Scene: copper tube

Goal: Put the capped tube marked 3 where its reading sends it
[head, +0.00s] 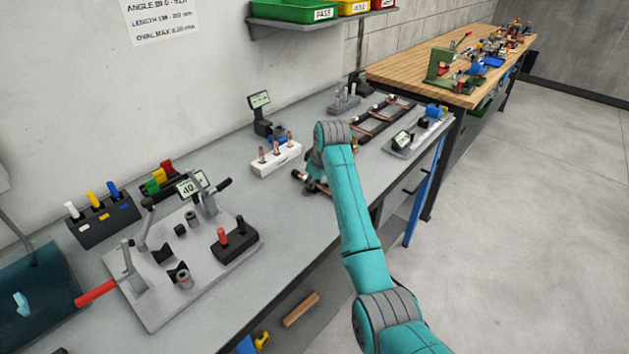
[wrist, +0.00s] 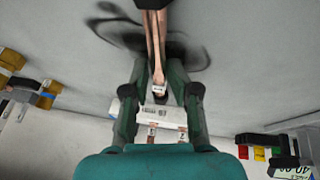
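My gripper (wrist: 158,66) is over the bench, its fingers drawn close on either side of a copper tube (wrist: 153,38) and seemingly shut on it. In the wrist view the tube has a black end at the top and a white tag (wrist: 158,88) whose mark I cannot read. In the head view the tube (head: 324,188) shows under my gripper, partly hidden by my arm. A dark shadow lies on the bench around it. A fixture plate (head: 154,310) with a small display (head: 190,186) stands to the left. The bins (head: 292,10) on the shelf include one labelled PASS.
A white block (head: 265,168) with upright copper pieces stands just left of my gripper. A display stand (head: 260,101) is behind it. A dark rack (head: 385,118) with copper tubes lies to the right. A black holder (head: 103,220) with coloured handles is at far left.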

